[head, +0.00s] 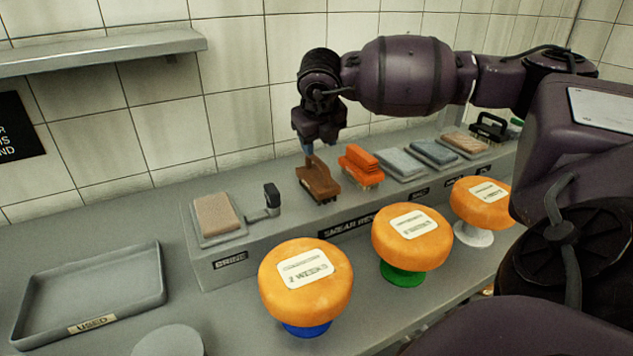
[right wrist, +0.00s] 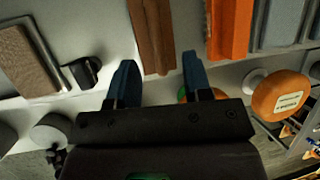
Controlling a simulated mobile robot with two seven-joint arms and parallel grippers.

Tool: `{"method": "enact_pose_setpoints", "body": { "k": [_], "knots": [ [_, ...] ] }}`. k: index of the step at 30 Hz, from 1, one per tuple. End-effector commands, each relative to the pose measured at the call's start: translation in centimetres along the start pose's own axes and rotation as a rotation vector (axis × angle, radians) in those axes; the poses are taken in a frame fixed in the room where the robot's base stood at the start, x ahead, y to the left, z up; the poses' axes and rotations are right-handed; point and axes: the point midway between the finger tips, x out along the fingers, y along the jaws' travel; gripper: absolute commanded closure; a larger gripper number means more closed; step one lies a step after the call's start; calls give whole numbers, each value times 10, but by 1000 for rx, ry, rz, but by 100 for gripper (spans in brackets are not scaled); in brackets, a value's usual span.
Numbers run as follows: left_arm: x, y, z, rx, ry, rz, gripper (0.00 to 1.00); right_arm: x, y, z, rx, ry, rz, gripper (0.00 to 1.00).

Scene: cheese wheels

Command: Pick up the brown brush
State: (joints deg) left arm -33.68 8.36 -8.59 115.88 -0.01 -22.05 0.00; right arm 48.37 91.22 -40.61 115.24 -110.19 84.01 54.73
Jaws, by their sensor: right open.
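The brown brush (head: 318,180) stands on the raised grey ledge, left of the orange brush (head: 361,166). In the right wrist view the brown brush (right wrist: 152,38) lies just beyond the fingertips, roughly ahead of the gap between them. My right gripper (head: 308,150) is above the brown brush in the head view, pointing down. In the right wrist view its two blue fingers are apart, with nothing between them (right wrist: 158,70). Whether the fingertips touch the brush handle is unclear. My left gripper is not in view.
Orange cheese wheels (head: 306,284) on coloured stands line the front of the ledge. A tan block on a tray (head: 216,218) and a small dark fixture (head: 271,197) sit left of the brush. Grey and tan pads (head: 401,164) lie to the right. An empty "USED" tray (head: 90,290) is at lower left.

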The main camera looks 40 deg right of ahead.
Motion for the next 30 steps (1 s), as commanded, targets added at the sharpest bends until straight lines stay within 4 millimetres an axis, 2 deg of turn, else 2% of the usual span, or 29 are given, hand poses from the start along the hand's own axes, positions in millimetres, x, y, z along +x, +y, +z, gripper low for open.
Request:
{"method": "enact_pose_setpoints", "body": {
  "k": [3,11,18,27,30],
  "knots": [
    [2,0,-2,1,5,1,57,16,1,-1,-1,3,1,54],
    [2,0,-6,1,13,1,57,32,2,1,-2,3,2,54],
    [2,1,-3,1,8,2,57,65,4,3,-2,3,1,54],
    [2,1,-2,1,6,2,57,71,4,3,-2,0,2,54],
    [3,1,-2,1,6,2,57,71,3,3,-2,0,2,70]
  ]
}}
